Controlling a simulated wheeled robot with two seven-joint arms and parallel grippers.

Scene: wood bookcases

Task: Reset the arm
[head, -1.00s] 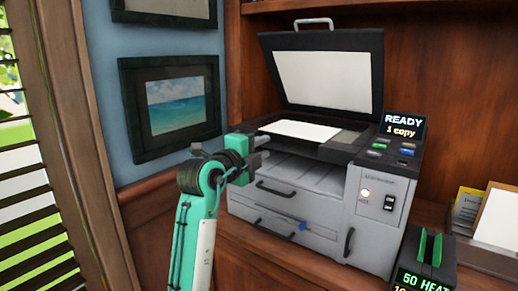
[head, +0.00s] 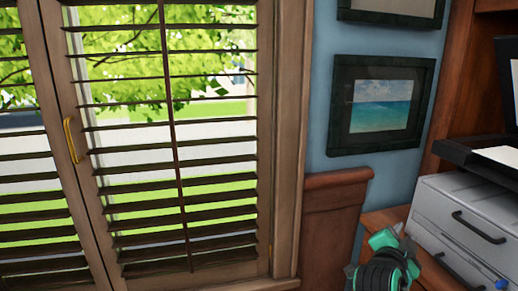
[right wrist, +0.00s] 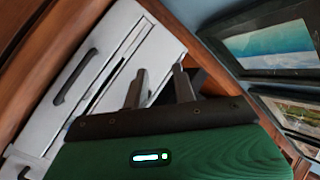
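My right gripper (head: 388,240), teal and black, shows at the bottom right of the head view, in front of the printer's left side. In the right wrist view its two grey fingers (right wrist: 160,80) stand apart with nothing visible between them. The light grey printer (head: 450,215) is cut off by the right edge of the head view. Its drawer front and dark handle also show in the right wrist view (right wrist: 75,75), beyond the fingers. A white sheet (head: 498,155) lies on its top. My left gripper is in neither view.
A shuttered window (head: 170,150) fills the left of the head view, with a brass handle (head: 71,140). A framed sea picture (head: 381,104) hangs on the blue wall. A wood panel (head: 333,230) stands between window and printer. The wood bookcase (head: 462,85) encloses the printer.

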